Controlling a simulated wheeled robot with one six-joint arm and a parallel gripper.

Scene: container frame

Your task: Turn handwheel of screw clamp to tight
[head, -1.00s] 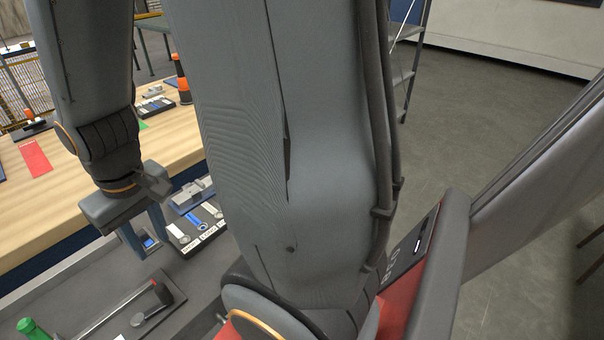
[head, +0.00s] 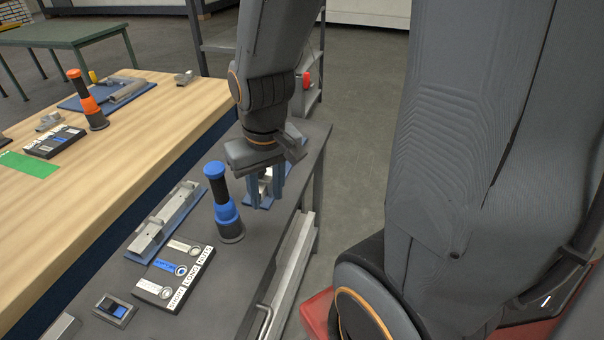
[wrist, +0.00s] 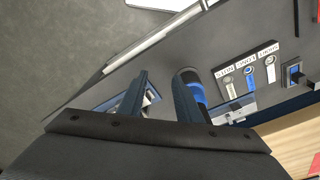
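My gripper (head: 267,192) hangs at the far end of the grey bench, fingers pointing down. Its two fingers are apart, with nothing seen held between them; in the wrist view the gap between the fingertips (wrist: 162,84) also shows. A blue plate with a pale metal fixture (head: 252,186) is partly hidden behind the fingers. It also shows in the wrist view (wrist: 151,97), beside the left finger. It may be the screw clamp. I cannot make out a handwheel, nor whether the fingers touch anything.
A blue-and-black upright handle (head: 224,205) stands close left of my gripper. A long blue fixture (head: 165,222), a labelled switch panel (head: 175,270) and a small box (head: 114,310) lie on the grey bench. A wooden table (head: 130,150) stands to the left.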

